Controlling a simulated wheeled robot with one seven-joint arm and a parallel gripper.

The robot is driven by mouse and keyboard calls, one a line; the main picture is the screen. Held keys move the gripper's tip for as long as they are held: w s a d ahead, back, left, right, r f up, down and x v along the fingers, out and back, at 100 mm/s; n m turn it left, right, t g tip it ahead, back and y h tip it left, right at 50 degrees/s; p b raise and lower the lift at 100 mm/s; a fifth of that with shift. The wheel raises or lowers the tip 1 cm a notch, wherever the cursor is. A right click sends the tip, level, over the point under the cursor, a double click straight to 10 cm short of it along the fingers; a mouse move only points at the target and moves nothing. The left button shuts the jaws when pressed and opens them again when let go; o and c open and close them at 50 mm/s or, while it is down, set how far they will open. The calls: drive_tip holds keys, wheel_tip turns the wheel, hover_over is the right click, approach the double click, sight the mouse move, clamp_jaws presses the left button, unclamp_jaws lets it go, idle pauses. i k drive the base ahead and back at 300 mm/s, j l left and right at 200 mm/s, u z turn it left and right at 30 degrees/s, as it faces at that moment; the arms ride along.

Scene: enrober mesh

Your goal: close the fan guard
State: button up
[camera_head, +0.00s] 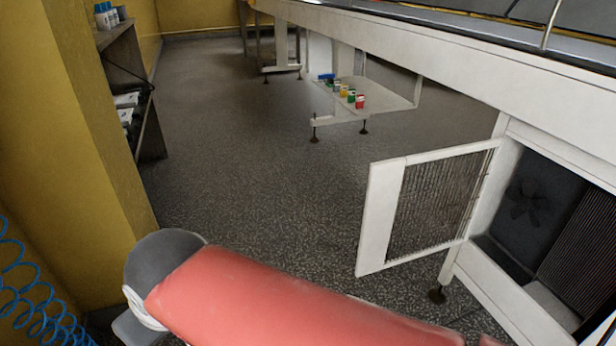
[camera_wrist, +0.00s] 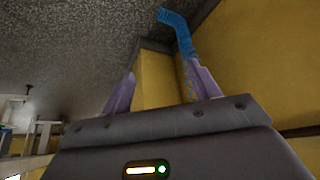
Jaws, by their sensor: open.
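The fan guard (camera_head: 437,197) is a white-framed door with a wire mesh in the head view. It stands swung well open from the side of the white machine, away from the opening. Behind it, the dark compartment (camera_head: 528,197) with a fan shows uncovered. My gripper (camera_wrist: 162,70) shows in the wrist view, its two purple fingers spread apart with nothing between them. It points toward a yellow wall and a blue hose. The guard is not clearly seen in the wrist view, and the gripper is not seen in the head view.
A yellow pillar (camera_head: 85,150) and a shelf (camera_head: 128,90) stand at left. A blue coiled hose (camera_head: 40,285) hangs at lower left. Small coloured containers (camera_head: 350,96) sit on a low white shelf under the machine. The grey speckled floor (camera_head: 250,150) between is clear.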

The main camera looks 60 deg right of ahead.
sight(385, 177)
drive_tip(key=i+l+z, duration=0.1)
drive_tip(key=i, duration=0.45)
drive_tip(key=i+l+z, duration=0.1)
drive_tip(key=i, duration=0.4)
drive_tip(key=z, duration=2.3)
drive_tip(key=i+z, duration=0.15)
drive_tip(key=z, duration=0.3)
drive_tip(key=i+z, duration=0.1)
drive_tip(key=z, duration=0.35)
drive_tip(key=i+j+z, duration=0.1)
drive_tip(key=z, duration=0.3)
drive_tip(key=i+j+z, duration=0.1)
drive_tip(key=z, duration=0.35)
drive_tip(key=k+l, duration=0.35)
drive_tip(key=l+u, duration=0.05)
drive_tip(key=l, duration=0.1)
